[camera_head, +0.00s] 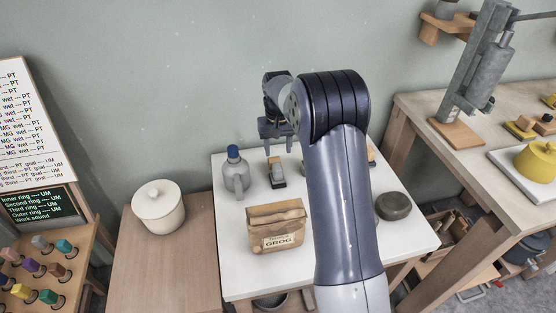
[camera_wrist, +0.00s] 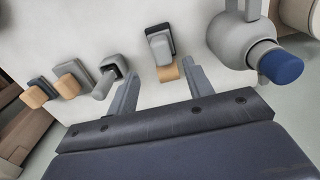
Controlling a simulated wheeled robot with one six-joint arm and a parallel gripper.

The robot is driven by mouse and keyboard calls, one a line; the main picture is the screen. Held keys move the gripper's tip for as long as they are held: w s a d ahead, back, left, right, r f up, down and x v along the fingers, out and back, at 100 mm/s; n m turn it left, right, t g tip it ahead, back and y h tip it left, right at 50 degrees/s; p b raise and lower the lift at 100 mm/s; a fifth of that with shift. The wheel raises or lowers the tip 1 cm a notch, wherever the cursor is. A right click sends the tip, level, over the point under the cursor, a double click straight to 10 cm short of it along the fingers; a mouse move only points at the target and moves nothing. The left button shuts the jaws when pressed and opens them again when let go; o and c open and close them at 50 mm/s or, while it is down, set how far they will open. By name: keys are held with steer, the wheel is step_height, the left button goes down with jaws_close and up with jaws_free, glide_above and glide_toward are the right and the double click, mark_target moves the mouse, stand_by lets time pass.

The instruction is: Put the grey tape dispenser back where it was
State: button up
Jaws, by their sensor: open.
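The grey tape dispenser, as far as I can tell, is the small grey block with a dark part (camera_head: 277,172) standing on the white table, just right of the blue-capped bottle. In the wrist view the grey dispenser (camera_wrist: 159,45) shows a dark back and a tan piece at its near end. My gripper (camera_head: 277,138) is open and empty at the table's back edge, behind the dispenser. In the wrist view its two fingers (camera_wrist: 163,88) are spread apart, pointing towards the dispenser, which lies just beyond their tips. No contact shows.
The blue-capped grey bottle (camera_head: 236,174) stands close beside the dispenser. A brown GROG bag (camera_head: 275,228) stands in front, and a dark round pot (camera_head: 393,206) at right. Several small grey and tan tools (camera_wrist: 105,80) line the other side. Bare white tabletop (camera_head: 235,270) lies at front left.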

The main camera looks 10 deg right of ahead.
step_height(320, 180, up, 2)
steer(key=shift+r, duration=0.25)
